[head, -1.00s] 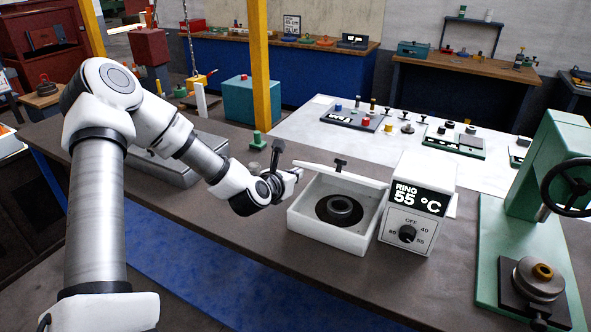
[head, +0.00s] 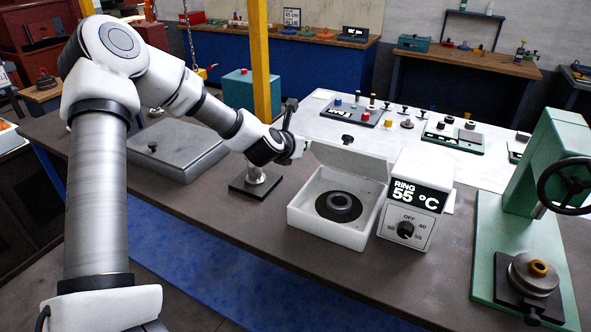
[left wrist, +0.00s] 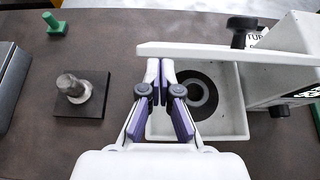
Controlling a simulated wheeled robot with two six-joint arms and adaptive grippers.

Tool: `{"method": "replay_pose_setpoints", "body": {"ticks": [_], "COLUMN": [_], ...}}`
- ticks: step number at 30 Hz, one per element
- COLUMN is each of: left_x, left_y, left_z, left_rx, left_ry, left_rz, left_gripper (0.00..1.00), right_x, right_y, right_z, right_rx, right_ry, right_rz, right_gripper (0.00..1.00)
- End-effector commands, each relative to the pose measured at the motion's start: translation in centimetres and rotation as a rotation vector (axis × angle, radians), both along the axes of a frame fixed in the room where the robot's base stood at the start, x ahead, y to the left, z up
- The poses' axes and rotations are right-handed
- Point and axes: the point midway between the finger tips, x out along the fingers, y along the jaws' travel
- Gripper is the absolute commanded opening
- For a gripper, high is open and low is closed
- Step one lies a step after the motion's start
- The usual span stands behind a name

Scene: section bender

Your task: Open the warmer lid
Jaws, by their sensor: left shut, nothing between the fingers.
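The white warmer box (head: 330,233) stands on the dark table with its lid (head: 350,162) raised, standing steeply at the back edge. The lid's black knob (head: 347,139) is at its far side. A dark ring (head: 340,203) sits in the open box. My left gripper (head: 299,146) is at the lid's left end; the head view shows it only partly. In the left wrist view the fingers (left wrist: 160,66) are shut and empty, close to the lid edge (left wrist: 200,51); whether they touch it I cannot tell.
The control box (head: 412,212) reading RING 55 °C stands just right of the warmer. A metal post on a dark base (head: 255,183) is to the left, near a grey case (head: 175,150). A green press (head: 545,200) stands at the right. The table front is clear.

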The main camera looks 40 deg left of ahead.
Motion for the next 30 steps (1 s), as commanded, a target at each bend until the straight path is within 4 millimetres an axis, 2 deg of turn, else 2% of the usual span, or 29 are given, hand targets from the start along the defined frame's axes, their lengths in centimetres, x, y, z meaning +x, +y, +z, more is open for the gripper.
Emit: {"method": "replay_pose_setpoints", "body": {"ticks": [3,13,30], "left_x": [1.6,4.8,5.4], "left_y": [0.4,1.2,1.3], "left_z": [1.2,3.8,4.2], "left_rx": [0.003,0.003,0.001], "left_ry": [-0.004,-0.002,-0.001], "left_rz": [0.000,0.000,0.001], "left_gripper": [0.00,0.00,0.00], "right_x": [0.0,0.0,0.0], "right_y": [0.0,0.0,0.0], "right_z": [-1.1,-2.2,-2.3], "right_rx": [0.000,0.000,0.000], "right_ry": [0.001,0.000,0.000], "right_rz": [0.000,0.000,0.000], "right_gripper": [0.68,0.68,0.68]}}
